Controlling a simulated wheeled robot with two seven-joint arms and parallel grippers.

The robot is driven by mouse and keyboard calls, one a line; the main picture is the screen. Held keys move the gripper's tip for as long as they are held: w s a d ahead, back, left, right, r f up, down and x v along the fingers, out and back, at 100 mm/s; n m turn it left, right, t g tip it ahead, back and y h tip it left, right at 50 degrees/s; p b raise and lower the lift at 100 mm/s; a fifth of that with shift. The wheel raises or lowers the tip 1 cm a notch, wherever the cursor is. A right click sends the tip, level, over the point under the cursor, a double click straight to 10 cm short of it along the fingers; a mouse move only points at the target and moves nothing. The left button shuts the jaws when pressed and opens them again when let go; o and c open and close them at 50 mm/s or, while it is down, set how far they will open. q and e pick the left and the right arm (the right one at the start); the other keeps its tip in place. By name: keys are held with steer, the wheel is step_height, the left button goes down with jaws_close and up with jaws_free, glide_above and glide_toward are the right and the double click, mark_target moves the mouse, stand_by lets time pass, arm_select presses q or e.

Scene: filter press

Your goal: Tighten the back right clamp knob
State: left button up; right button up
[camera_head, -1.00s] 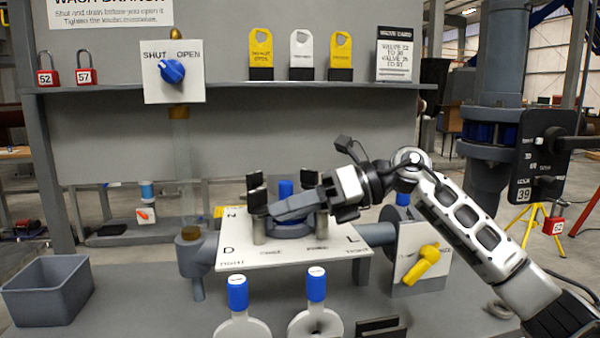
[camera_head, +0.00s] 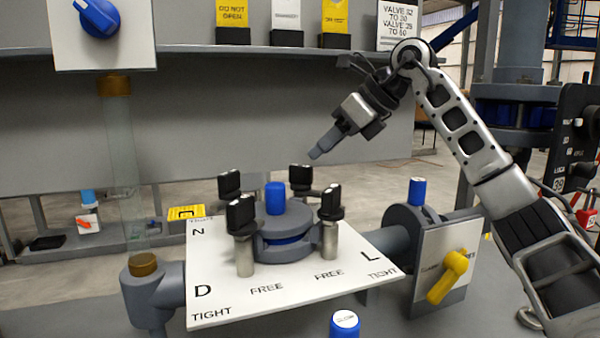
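The round grey filter housing (camera_head: 283,222) with a blue cap (camera_head: 275,198) sits on a white plate marked TIGHT and FREE. Black clamp knobs stand around it. The back right clamp knob (camera_head: 301,177) is upright behind the housing, and its lower part is partly hidden. The front right knob (camera_head: 332,203), front left knob (camera_head: 241,216) and back left knob (camera_head: 229,184) also show. My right gripper (camera_head: 318,152) is above and slightly right of the back right knob, pointing down-left, apart from it. Its fingers appear edge-on, so their opening is unclear. My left gripper is not in view.
The white plate (camera_head: 220,310) has bare room at its front. A yellow-handled valve (camera_head: 447,277) and a blue-capped pipe fitting (camera_head: 417,192) stand at the right. A glass tube (camera_head: 127,180) rises at the left. A shelf with tags runs behind.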

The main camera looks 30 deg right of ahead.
mark_target(303, 166)
steer(key=x, duration=0.7)
steer(key=shift+w+a+f, duration=0.1)
jaws_close()
